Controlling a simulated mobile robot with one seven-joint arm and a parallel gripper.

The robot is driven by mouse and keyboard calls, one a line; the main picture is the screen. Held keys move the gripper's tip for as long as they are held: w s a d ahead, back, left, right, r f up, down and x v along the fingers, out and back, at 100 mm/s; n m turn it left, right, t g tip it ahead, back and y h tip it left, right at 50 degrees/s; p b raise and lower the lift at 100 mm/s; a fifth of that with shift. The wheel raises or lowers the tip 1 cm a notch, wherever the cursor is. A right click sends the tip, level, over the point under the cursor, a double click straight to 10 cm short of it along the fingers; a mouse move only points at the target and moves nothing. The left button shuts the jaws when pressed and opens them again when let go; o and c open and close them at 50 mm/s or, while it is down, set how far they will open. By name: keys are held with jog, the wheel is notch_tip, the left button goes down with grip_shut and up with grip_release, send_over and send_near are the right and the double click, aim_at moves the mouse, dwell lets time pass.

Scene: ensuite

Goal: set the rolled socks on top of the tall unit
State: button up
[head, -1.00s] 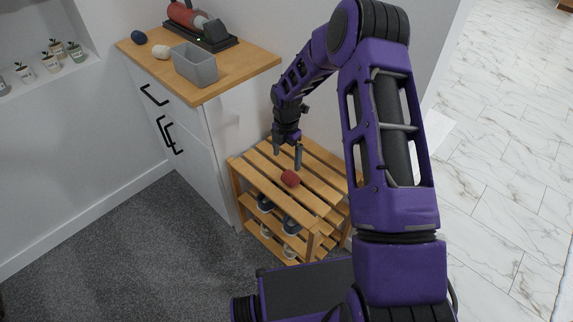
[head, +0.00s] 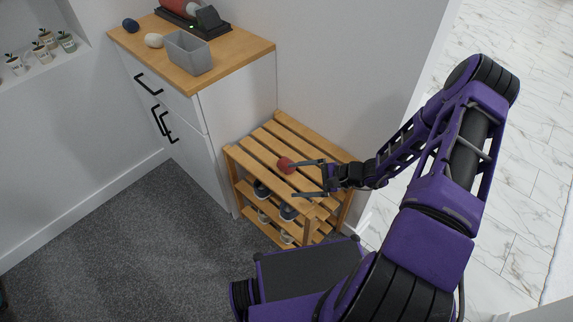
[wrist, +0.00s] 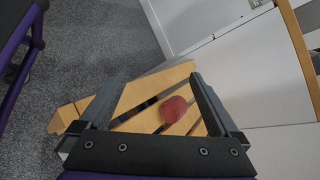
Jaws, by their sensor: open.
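The rolled socks, a small dark red bundle (head: 285,165), lie on the top slats of a wooden rack. In the wrist view the red bundle (wrist: 173,109) shows between the fingers, closer to the right one. My gripper (head: 294,181) is open and empty, reaching in from the right, with its upper fingertip beside the bundle in the head view. Whether that finger touches it, I cannot tell. The tall unit (head: 238,103) is a white cabinet with a wooden top and black handles, left of the rack.
On the unit's top are a grey bin (head: 189,54), a white bundle (head: 154,41), a dark blue bundle (head: 130,25) and a red-and-grey device on a black base (head: 207,20). Bare wood shows at the front right. Shoes (head: 288,212) sit on the slatted rack's (head: 318,150) lower shelves.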

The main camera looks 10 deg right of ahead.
aim_at(285, 164)
jog(key=d+m+t+h, duration=0.1)
jog(key=d+m+t, duration=0.1)
jog(key=m, duration=0.2)
jog(key=d+f+m+t+h, duration=0.1)
jog(key=d+m, duration=0.1)
jog(key=m, duration=0.3)
jog(key=d+m+t+h, duration=0.1)
jog(key=d+m+t, duration=0.1)
jog(key=d+m, duration=0.1)
jog(key=shift+w+f+m+t, duration=0.2)
jog(key=shift+f+m+t, duration=0.15)
jog(key=shift+m, duration=0.45)
jog(key=shift+d+f+m+h, duration=0.15)
jog(key=shift+f+m+h, duration=0.05)
jog(key=shift+m+h, duration=0.2)
jog(key=b+x, duration=0.1)
jog(key=x, duration=0.7)
jog(key=b+x, duration=0.1)
jog(key=x, duration=0.8)
jog(key=shift+w+d+f+b, duration=0.15)
jog(key=shift+f+b, duration=0.1)
jog(key=shift+b, duration=0.05)
jog(key=shift+r, duration=0.15)
grip_shut()
